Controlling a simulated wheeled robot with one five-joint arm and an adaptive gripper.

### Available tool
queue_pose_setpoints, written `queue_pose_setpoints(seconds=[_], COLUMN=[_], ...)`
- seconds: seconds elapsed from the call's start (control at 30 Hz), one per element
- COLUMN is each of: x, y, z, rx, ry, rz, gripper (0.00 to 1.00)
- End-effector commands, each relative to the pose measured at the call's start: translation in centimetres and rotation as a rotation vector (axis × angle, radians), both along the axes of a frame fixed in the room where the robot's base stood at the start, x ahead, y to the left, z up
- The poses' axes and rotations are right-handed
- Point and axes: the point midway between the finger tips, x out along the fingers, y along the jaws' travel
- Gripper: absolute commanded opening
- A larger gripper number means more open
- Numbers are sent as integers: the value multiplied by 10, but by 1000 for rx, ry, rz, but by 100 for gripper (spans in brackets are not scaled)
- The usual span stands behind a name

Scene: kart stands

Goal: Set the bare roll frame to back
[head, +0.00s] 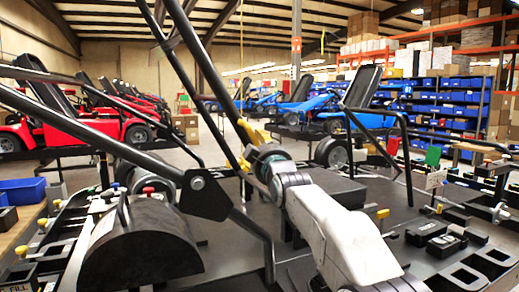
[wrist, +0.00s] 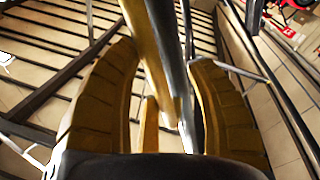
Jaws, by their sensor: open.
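The roll frame (head: 205,65) is a bare black tube frame that rises from the stand in front of me and leans toward the upper left in the head view. My gripper (head: 243,147) is at one of its tubes, with its yellow fingers spread. In the wrist view, a shiny tube (wrist: 163,75) runs between the two open fingers of my gripper (wrist: 163,57). I cannot tell whether either finger touches it. A black bracket with a round bolt (head: 197,183) sits at the lower tubes. My arm partly hides the frame's right side.
The stand's dark deck (head: 400,255) carries black blocks and trays on the right. A black curved cover (head: 140,245) stands at front left. Red karts (head: 65,130) are at left, blue karts (head: 315,108) behind, and shelves of blue bins (head: 440,105) at right.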

Motion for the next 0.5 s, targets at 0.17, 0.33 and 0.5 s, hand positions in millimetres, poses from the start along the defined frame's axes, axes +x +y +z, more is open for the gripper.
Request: queue_pose_setpoints(seconds=[0.17, 0.33, 0.5], x=[-1, -7, -21], y=[-1, -2, -6], z=[1, 0, -1], rx=[0, 1, 1], ry=[-1, 0, 0], rz=[0, -1, -1], gripper=[50, 50, 50])
